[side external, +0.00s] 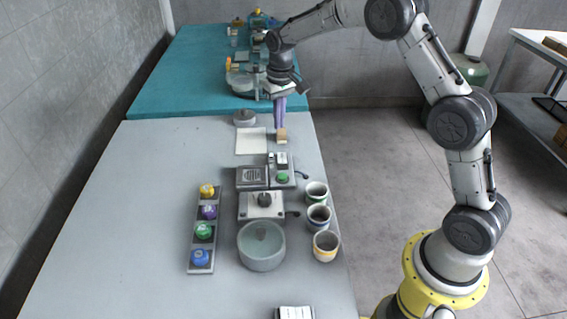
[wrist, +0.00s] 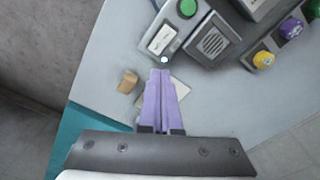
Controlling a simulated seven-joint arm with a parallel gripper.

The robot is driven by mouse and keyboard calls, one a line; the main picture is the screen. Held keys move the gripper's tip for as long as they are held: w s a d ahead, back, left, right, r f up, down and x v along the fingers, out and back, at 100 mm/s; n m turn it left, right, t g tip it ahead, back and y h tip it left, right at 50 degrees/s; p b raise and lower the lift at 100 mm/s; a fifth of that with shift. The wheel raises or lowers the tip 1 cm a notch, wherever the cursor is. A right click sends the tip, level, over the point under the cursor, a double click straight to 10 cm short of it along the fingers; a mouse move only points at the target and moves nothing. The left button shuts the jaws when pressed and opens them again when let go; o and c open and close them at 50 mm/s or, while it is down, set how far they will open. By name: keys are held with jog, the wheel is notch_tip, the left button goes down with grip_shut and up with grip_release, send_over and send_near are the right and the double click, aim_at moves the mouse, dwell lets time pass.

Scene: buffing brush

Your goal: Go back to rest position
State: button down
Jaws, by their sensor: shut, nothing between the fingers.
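My gripper (side external: 278,128) has purple fingers pointing down over the far right part of the grey table (side external: 130,200). In the wrist view its fingers (wrist: 160,74) are together and nothing is between them. A small wooden block (side external: 282,135) sits by the fingertips in the side view. In the wrist view the wooden block (wrist: 128,82) lies left of the fingers, apart from them. A pale flat sheet (side external: 251,142) lies beside it, partly hidden by the fingers in the wrist view.
A switch box with a green button (side external: 283,178) and a speaker-like box (side external: 251,177) stand nearby. Several cups (side external: 318,216) line the right edge. The grey table's left side is clear.

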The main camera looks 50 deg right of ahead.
jog(key=s+a+r+t, duration=0.1)
jog(key=s+r, duration=0.1)
jog(key=r, duration=0.4)
jog(key=s+a+r+t, duration=0.1)
jog(key=s+a+r, duration=0.1)
jog(key=r, duration=0.5)
jog(key=s+a+r+n+t, duration=0.1)
jog(key=s+r, duration=0.3)
jog(key=s, duration=0.2)
jog(key=s+a+r+t, duration=0.1)
jog(key=s+r, duration=0.3)
jog(key=s, duration=0.3)
jog(key=s+a+f+n, duration=0.1)
jog(key=s+f, duration=0.3)
jog(key=s, duration=0.5)
jog(key=s+a+f+t, duration=0.1)
jog(key=s+f, duration=0.3)
jog(key=s, duration=0.5)
jog(key=shift+n, duration=0.4)
